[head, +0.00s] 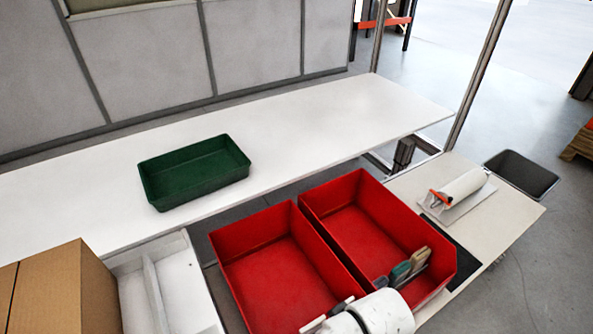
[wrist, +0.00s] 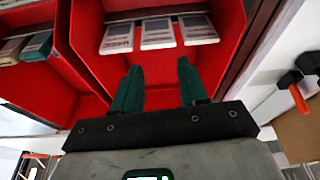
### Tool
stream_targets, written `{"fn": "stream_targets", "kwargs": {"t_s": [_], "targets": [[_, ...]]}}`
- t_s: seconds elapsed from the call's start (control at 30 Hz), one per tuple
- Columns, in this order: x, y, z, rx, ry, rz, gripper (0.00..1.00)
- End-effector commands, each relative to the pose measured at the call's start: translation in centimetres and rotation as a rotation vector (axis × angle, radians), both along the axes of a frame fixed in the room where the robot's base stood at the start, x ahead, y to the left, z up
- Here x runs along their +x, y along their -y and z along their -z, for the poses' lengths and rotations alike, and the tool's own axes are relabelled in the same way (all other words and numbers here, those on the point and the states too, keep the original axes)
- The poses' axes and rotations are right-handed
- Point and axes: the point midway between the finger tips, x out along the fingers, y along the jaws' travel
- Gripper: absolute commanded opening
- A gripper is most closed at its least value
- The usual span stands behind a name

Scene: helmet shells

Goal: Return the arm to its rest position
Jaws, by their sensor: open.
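My gripper (wrist: 160,84) is open in the wrist view, with two dark green fingers apart and nothing between them. Below the fingertips is a red bin (wrist: 92,62). Three items with pale labels (wrist: 158,33) lie in a row at its far end. In the head view my white, rounded arm part covers the near edge of the two red bins, the left bin (head: 262,268) and the right bin (head: 350,205).
A green tray (head: 195,172) sits on the long white table (head: 320,120). A cardboard box (head: 68,290) stands at lower left. The white table's right half is clear.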

Motion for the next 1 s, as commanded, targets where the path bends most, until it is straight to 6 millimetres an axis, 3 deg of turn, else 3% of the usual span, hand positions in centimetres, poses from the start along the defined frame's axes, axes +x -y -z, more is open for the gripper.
{"fn": "stream_targets", "kwargs": {"t_s": [0.03, 0.1, 0.3, 0.43, 0.5, 0.6, 0.8, 1.0], "targets": [[-1.1, 3.3, -0.3, 0.018, 0.016, 0.109, 0.43], [-2.3, 6.9, -0.9, 0.033, 0.042, 0.237, 0.43], [-6.1, 14.7, -2.9, 0.052, 0.111, 0.514, 0.43], [-8.9, 18.7, -4.4, 0.049, 0.153, 0.663, 0.43], [-10.9, 18.5, -1.9, 0.020, 0.060, 0.661, 0.43], [-13.8, 18.8, 0.1, -0.014, -0.035, 0.676, 0.43], [-18.1, 19.3, 2.6, -0.061, -0.173, 0.699, 0.43], [-18.9, 19.3, 2.9, -0.071, -0.199, 0.703, 0.43]]}}
